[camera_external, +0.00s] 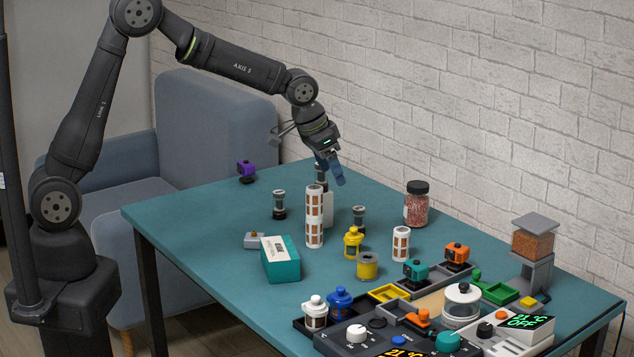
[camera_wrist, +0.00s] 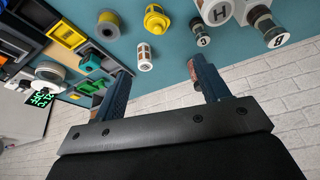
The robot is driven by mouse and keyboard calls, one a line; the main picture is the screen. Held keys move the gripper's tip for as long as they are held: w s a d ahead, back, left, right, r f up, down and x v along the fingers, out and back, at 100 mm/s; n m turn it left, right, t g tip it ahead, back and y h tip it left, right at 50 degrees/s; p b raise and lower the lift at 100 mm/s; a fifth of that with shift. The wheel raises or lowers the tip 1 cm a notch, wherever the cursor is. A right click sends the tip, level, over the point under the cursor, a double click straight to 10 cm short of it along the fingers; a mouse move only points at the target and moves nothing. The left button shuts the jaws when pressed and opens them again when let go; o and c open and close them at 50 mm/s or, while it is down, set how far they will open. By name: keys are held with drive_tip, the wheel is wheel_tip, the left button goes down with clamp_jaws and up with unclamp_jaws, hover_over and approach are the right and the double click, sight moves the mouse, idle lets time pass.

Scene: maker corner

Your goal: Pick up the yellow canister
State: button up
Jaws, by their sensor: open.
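The yellow canister (camera_external: 353,243) stands upright near the middle of the teal table, with a lidded, knobbed top. It also shows at the top of the wrist view (camera_wrist: 157,19). A yellow cylinder with a grey top (camera_external: 367,267) stands just in front of it and shows beside it in the wrist view (camera_wrist: 108,24). My gripper (camera_external: 332,172) is raised above the far part of the table, behind and above the canister and apart from it. Its two fingers (camera_wrist: 160,82) are spread, and I see nothing held between them.
A tall white slotted tower (camera_external: 314,217) stands left of the canister, and a shorter white one (camera_external: 400,243) right of it. A teal box (camera_external: 281,259) lies left. A jar (camera_external: 417,204) stands behind right. Trays and devices crowd the front right; the table's left is clearer.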

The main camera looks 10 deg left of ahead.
approach(353, 227)
drive_tip(key=shift+n, duration=0.3)
drive_tip(key=x, duration=1)
drive_tip(key=shift+f, duration=0.1)
drive_tip(key=c, duration=1)
